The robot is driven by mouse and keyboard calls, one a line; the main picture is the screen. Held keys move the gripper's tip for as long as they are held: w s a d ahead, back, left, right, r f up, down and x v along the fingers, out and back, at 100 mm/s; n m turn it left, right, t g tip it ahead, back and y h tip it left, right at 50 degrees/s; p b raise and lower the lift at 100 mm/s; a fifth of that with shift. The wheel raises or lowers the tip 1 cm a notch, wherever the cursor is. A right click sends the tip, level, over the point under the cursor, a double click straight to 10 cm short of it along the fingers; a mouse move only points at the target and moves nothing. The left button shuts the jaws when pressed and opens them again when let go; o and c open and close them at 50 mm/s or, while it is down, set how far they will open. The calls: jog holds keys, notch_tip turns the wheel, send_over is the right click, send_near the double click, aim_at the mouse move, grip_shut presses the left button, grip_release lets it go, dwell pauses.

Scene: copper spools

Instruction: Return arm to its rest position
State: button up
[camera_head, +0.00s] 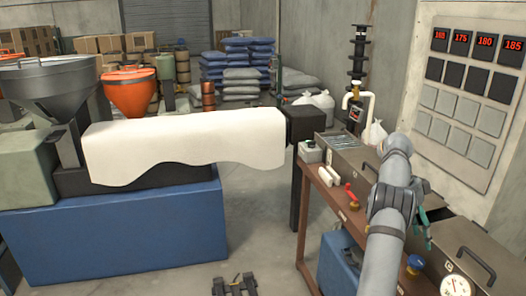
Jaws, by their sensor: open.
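My gripper (236,281) shows at the bottom edge of the view, left of the workbench. Its two dark fingers are spread apart, with nothing seen between them, and the floor shows beyond. Its rear is cut off by the frame. My grey arm (384,245) rises from the bottom right to a rounded joint (397,150) in front of the workbench. The link between arm and gripper is not visible.
A brown workbench (324,207) with metal boxes, a red-handled valve and a gauge (455,286) stands at right. A blue machine base (120,240) with a white cover (185,140) fills the left. Grey floor (262,215) lies clear between them.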

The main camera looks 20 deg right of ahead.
aim_at(416, 259)
jog(key=x, duration=0.7)
jog(key=shift+a+f, duration=0.1)
jog(key=shift+f, duration=0.25)
jog(key=shift+n+b, duration=0.3)
jog(key=shift+b, duration=0.3)
jog(key=shift+r+n, duration=0.15)
jog(key=shift+n, duration=0.15)
jog(key=shift+r, duration=0.1)
